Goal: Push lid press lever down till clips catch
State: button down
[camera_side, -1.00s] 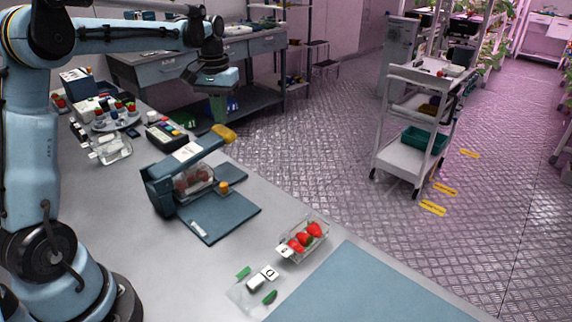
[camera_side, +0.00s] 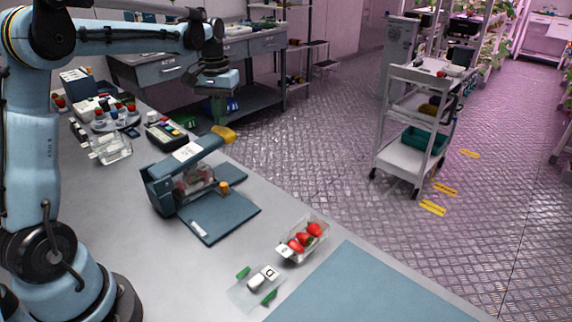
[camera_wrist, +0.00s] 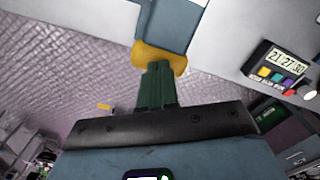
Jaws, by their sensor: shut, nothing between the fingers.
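The lid press (camera_side: 163,192) stands on the bench with its dark blue-grey lever (camera_side: 190,150) tilted up toward the yellow handle (camera_side: 223,134). A clear punnet of berries (camera_side: 196,183) sits under the lever, partly hidden by it. My gripper (camera_side: 219,122) points down with its green fingers at the handle. In the wrist view the shut fingers (camera_wrist: 157,70) overlap the yellow handle (camera_wrist: 150,52) and appear to touch it. Nothing is between them. The clips cannot be made out.
An open punnet of strawberries (camera_side: 303,239) and a small white device on a clear lid (camera_side: 262,279) lie to the front right. A timer with coloured buttons (camera_side: 170,136) stands behind the press, also in the wrist view (camera_wrist: 281,72). A blue mat (camera_side: 375,290) lies at the front.

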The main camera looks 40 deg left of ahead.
aim_at(222, 129)
jog(key=shift+f, duration=2)
jog(key=shift+r, duration=4.55)
jog(key=shift+d, duration=0.1)
jog(key=shift+s+d+r, duration=0.1)
jog(key=shift+s+d, duration=0.1)
jog(key=shift+d, duration=0.1)
jog(key=s+d+f+m+t, duration=0.3)
jog(key=s+d, duration=0.3)
jog(key=d, duration=0.2)
jog(key=s+d+f+m+t, duration=0.3)
jog(key=s+d+t, duration=0.1)
jog(key=s+d, duration=0.3)
jog(key=shift+d+f, duration=0.3)
jog(key=shift+d, duration=0.55)
